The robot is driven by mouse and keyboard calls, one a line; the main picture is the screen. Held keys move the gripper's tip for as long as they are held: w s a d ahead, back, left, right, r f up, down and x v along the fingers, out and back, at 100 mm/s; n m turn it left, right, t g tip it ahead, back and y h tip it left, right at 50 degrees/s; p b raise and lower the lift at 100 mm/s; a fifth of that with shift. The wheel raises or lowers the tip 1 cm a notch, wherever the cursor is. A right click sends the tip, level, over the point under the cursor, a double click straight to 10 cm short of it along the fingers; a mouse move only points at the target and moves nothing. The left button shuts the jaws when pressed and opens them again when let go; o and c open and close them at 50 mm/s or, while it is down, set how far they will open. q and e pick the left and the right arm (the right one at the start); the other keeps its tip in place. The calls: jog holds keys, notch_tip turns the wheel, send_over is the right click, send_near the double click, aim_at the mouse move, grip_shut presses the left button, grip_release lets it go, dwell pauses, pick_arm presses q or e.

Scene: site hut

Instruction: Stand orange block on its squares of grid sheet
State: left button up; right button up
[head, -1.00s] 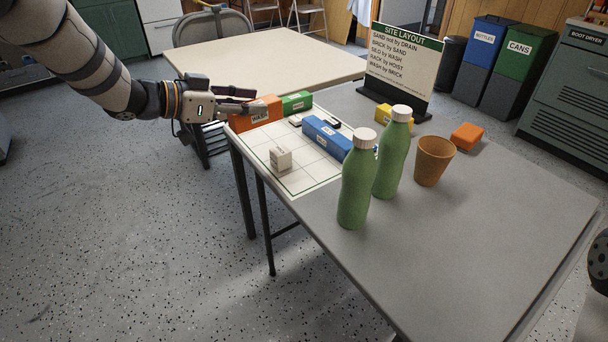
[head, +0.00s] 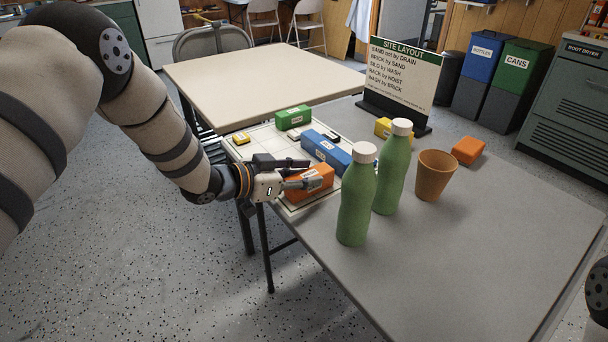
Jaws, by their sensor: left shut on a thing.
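My left gripper (head: 303,174) is shut on the labelled orange block (head: 320,180), over the near part of the white grid sheet (head: 262,139). I cannot tell whether the block touches the sheet. On the sheet, a long blue block (head: 326,152) lies just beyond it, a green block (head: 294,118) is at the far edge, and a small yellow block (head: 241,138) is at the left. Small black-and-white pieces (head: 331,136) lie between the green and blue blocks. My right gripper is out of view.
Two green bottles (head: 357,200) (head: 393,172) stand close to the right of the held block. A brown cup (head: 434,176), another orange block (head: 467,151), a yellow block (head: 384,127) and the layout sign (head: 404,75) are farther right and back. The right front of the table is clear.

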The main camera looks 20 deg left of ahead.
pick_arm(q)
jog(key=shift+f, duration=0.15)
jog(key=o, duration=1)
jog(key=shift+c, duration=0.2)
